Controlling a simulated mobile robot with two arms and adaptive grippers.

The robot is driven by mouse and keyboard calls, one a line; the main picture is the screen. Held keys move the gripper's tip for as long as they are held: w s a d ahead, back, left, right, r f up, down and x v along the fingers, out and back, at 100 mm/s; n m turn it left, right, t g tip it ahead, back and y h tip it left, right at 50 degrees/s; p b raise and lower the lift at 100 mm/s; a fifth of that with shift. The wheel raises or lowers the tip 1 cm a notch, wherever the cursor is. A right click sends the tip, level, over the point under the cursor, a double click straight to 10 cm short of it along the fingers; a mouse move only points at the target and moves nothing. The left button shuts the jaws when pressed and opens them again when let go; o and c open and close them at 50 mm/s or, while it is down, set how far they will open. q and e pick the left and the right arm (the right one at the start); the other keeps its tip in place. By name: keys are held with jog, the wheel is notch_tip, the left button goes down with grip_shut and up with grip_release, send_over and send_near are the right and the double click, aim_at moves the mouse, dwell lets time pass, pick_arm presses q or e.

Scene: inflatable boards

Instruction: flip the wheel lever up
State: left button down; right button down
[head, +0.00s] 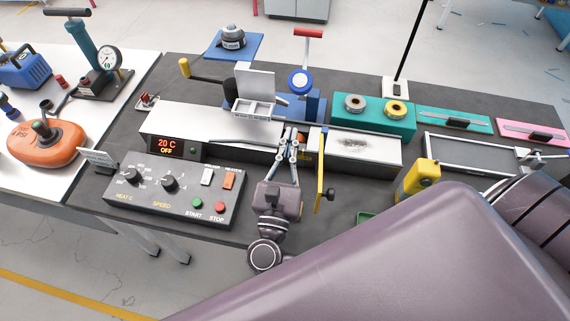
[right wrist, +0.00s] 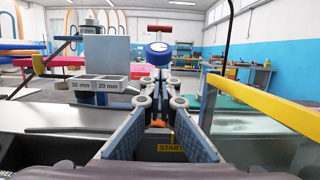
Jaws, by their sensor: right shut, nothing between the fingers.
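A black lever with a yellow knob (head: 184,68) reaches out left from the welding machine (head: 215,122) at the back; I cannot tell for sure that it is the wheel lever. It lies nearly level, tilted a little up toward the knob. A yellow bar (head: 321,166) stands at the machine's front; it also shows at right in the right wrist view (right wrist: 268,104). My right gripper (head: 292,137) is shut and empty over the machine's middle, just left of the yellow bar and apart from the knob. My left gripper is not in view.
A control box (head: 170,196) with knobs and buttons sits at the front left. A blue press with a red T-handle (head: 308,33) stands behind the machine. A teal block (head: 374,118) holds tape rolls.

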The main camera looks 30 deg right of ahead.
jog(key=b+v, duration=0.1)
jog(key=v, duration=0.4)
jog(key=shift+w+a+f+b, duration=0.1)
jog(key=shift+w+a+b, duration=0.05)
jog(key=shift+b, duration=0.2)
